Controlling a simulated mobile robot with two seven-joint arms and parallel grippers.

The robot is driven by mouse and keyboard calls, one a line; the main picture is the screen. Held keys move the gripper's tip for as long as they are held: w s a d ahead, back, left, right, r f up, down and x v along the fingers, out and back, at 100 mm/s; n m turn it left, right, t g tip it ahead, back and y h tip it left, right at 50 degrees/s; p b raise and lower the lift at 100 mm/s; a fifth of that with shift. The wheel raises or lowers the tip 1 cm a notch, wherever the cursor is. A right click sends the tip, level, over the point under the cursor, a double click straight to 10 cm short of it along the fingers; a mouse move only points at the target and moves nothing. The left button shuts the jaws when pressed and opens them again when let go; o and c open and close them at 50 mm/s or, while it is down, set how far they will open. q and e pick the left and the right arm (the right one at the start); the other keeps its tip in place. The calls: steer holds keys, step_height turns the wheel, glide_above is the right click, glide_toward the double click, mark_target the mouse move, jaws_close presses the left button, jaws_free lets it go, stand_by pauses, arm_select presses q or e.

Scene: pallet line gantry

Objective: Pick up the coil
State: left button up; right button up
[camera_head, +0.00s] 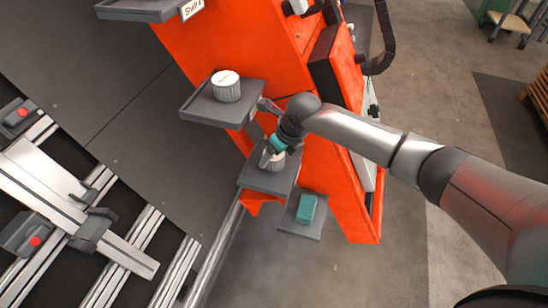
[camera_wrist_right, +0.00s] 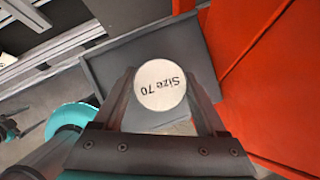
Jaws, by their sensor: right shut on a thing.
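A coil, a pale ribbed cylinder (camera_head: 278,161), stands on the middle grey shelf (camera_head: 255,180) of the orange gantry. In the right wrist view the coil (camera_wrist_right: 160,86) shows its white top, printed "Size 70". My right gripper (camera_head: 269,156) reaches down over this shelf. Its two fingers are shut on the coil, one on each side. The gripper partly hides the coil in the head view. My left gripper does not show.
A similar white ribbed cylinder (camera_head: 227,88) stands on the higher shelf (camera_head: 207,112). A teal block (camera_head: 306,208) lies on the lower shelf (camera_head: 300,232). The orange gantry body (camera_head: 330,180) rises close beside my right forearm. Metal rails (camera_head: 60,200) run at the left.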

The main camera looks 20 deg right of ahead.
jaws_close()
